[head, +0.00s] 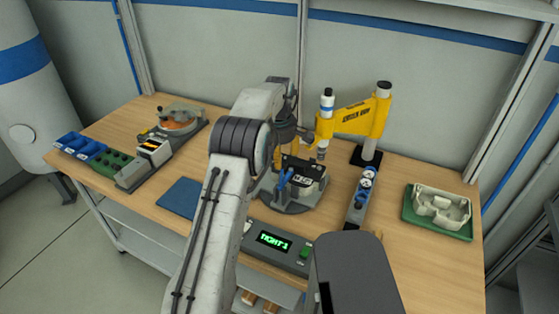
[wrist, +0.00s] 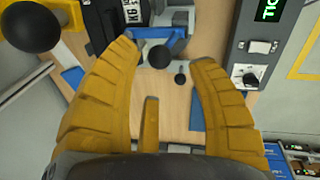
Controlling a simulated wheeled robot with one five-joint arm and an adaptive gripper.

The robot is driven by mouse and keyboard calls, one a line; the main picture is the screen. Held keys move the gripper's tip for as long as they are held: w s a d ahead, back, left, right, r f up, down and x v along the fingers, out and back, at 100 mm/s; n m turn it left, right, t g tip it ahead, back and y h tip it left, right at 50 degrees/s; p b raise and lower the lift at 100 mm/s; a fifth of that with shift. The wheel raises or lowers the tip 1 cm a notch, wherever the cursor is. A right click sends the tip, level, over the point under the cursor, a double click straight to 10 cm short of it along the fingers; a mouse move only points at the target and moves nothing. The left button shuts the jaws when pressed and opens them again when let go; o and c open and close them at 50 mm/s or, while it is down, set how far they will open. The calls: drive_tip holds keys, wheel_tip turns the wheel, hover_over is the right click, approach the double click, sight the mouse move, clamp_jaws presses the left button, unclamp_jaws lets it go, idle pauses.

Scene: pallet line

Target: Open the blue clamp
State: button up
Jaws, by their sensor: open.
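The blue clamp (head: 284,179) is on the round grey fixture (head: 290,207) in the middle of the workbench, in front of a dark block with a white label (head: 304,181). In the wrist view the blue clamp (wrist: 177,46) shows near the top centre, with a black ball knob (wrist: 160,57) by it. My gripper (wrist: 166,56) has its two yellow fingers spread wide, one on each side of the clamp handle in the picture. Nothing is held between them. I cannot tell the gap in depth. In the head view my arm mostly hides the gripper.
A yellow tool arm (head: 354,116) stands just behind and right of the fixture. A control box with green text (head: 272,241) lies in front. A green tray with a pale part (head: 437,212) is at right. A blue mat (head: 182,196) lies left.

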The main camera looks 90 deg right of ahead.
drive_tip(key=shift+s+d+f+p, duration=0.1)
drive_tip(key=shift+d+f+p, duration=0.1)
drive_tip(key=shift+f, duration=1.05)
drive_tip(key=shift+s+d+f+p, duration=0.1)
drive_tip(key=shift+d+f, duration=0.1)
drive_tip(key=shift+f, duration=1)
drive_tip(key=shift+c, duration=0.4)
clamp_jaws()
